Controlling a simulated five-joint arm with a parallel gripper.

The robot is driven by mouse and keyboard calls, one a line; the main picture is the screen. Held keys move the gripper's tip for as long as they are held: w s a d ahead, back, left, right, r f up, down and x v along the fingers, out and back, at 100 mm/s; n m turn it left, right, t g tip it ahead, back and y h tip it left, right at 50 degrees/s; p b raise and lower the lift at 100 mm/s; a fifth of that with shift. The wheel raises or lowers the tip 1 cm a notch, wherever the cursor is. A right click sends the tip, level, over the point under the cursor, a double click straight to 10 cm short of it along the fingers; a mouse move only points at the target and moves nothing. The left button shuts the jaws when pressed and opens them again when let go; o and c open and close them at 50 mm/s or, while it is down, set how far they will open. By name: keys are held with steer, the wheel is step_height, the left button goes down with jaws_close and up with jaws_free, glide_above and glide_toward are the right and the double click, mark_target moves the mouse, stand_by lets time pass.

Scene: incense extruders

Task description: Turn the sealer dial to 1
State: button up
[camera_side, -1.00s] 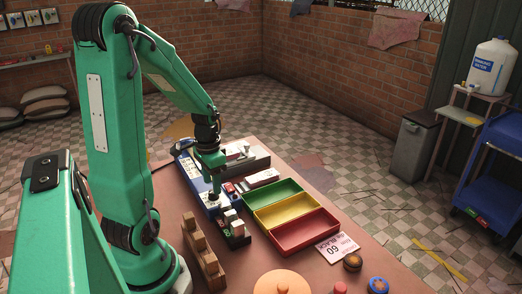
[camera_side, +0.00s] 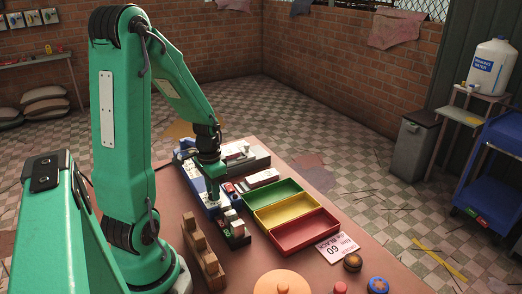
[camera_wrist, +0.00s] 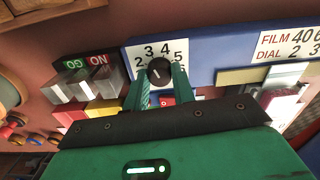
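The sealer dial (camera_wrist: 160,71) is a round black knob with a pale pointer mark. It sits on a white number plate (camera_wrist: 135,57) where 2, 3, 4, 5 and part of a 6 show; no 1 is visible. Where the mark points is hard to read. My gripper (camera_wrist: 161,80) has its two green fingers apart, one on each side of the knob. Whether they touch it I cannot tell. In the side view my gripper (camera_side: 213,198) points down over the blue sealer (camera_side: 196,188), and the knob is hidden there.
A FILM/DIAL card (camera_wrist: 290,44) lies right of the dial. Blocks with green and red labels (camera_wrist: 75,64) stand to its left. Green (camera_side: 272,192), yellow (camera_side: 288,212) and red (camera_side: 304,234) trays sit to the right, and a wooden rack (camera_side: 204,256) stands nearer. A "60" card (camera_side: 337,247) lies near the red tray.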

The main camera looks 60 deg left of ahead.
steer(key=shift+n, duration=0.4)
steer(key=n, duration=1.1)
steer(key=shift+n, duration=2.1)
steer(key=o, duration=1)
